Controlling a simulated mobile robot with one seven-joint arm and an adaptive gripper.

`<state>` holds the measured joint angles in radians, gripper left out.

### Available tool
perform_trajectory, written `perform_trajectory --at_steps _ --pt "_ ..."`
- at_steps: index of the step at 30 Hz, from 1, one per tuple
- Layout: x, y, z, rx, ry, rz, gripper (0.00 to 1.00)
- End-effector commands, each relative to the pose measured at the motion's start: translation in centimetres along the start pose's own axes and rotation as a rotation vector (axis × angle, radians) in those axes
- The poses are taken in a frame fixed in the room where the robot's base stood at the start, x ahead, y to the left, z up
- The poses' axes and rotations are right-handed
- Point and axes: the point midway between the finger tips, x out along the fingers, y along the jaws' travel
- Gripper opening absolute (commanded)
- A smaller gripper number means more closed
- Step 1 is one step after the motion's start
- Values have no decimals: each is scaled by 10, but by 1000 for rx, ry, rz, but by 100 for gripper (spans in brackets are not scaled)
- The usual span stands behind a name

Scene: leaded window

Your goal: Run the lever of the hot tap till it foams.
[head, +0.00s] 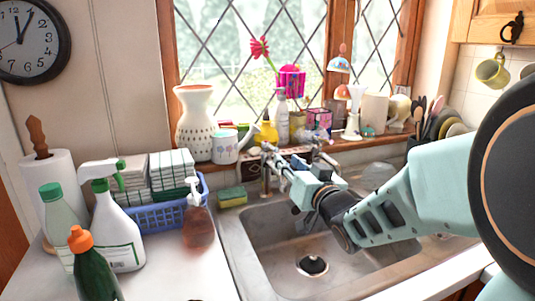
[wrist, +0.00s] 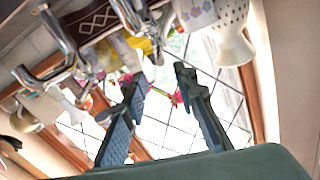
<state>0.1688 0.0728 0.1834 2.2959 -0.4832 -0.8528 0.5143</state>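The chrome tap set (head: 266,186) stands at the back of the steel sink (head: 262,246), partly hidden behind my gripper (head: 279,162). No water or foam shows in the sink. In the wrist view, the tap's chrome pipes and handles (wrist: 62,40) fill the upper left and top, just beyond the fingertips. My gripper (wrist: 160,80) is open there, its two fingers well apart with nothing between them. I cannot tell which handle is the hot one, nor whether a finger touches it.
A green and yellow sponge (head: 232,197) lies on the sink's left rim. A soap bottle (head: 198,220), blue basket (head: 160,217) and spray bottle (head: 117,225) stand to the left. The sill holds a white vase (head: 195,125), watering can (head: 226,147) and several bottles. The basin is open below my arm.

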Motion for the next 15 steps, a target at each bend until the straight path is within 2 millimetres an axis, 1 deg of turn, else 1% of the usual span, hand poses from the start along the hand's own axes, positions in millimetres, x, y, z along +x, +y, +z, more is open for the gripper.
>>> perform_trajectory --at_steps 5,15 --pt "19 -1 1 1 -2 -5 27" --pt "80 -2 1 1 -2 -4 27"
